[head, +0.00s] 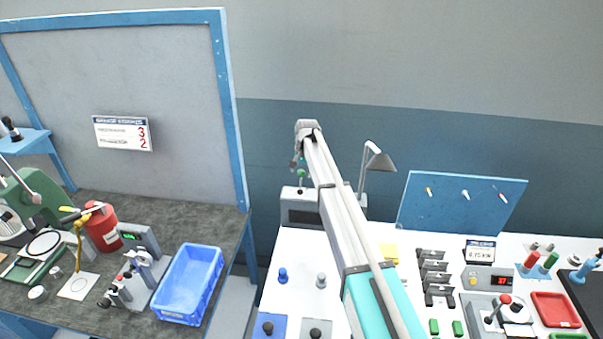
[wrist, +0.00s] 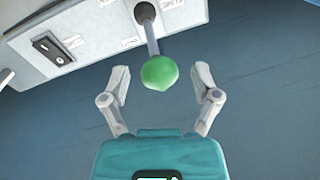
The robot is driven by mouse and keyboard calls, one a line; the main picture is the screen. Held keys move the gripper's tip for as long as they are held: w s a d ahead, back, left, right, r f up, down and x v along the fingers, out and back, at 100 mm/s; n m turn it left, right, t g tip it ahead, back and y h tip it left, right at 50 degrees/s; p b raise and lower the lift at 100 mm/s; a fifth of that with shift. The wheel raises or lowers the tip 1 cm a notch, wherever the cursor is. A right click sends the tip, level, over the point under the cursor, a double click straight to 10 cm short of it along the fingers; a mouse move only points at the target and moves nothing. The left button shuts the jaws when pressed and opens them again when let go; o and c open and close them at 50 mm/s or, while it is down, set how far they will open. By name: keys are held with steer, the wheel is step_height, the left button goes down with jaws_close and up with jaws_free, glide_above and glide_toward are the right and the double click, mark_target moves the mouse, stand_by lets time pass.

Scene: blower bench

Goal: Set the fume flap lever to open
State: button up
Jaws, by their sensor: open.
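A lever with a round green knob (wrist: 159,73) stands out from a grey box in the wrist view. Its metal stem (wrist: 151,34) runs up to a dark pivot on the box face. In the head view the green knob (head: 300,174) shows above the grey box (head: 301,211) at the back of the white bench. My gripper (wrist: 161,80) is open, with one finger on each side of the knob in the picture. Gaps show on both sides, and I cannot tell how deep the knob sits. The labels near the lever are too small to read.
A lamp (head: 375,160) stands just right of my arm, and a blue tool board (head: 460,204) is farther right. Blue and grey pegs (head: 283,275) stand on the bench in front of the box. A blue tray (head: 189,284) lies on the left bench.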

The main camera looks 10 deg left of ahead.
jaws_close()
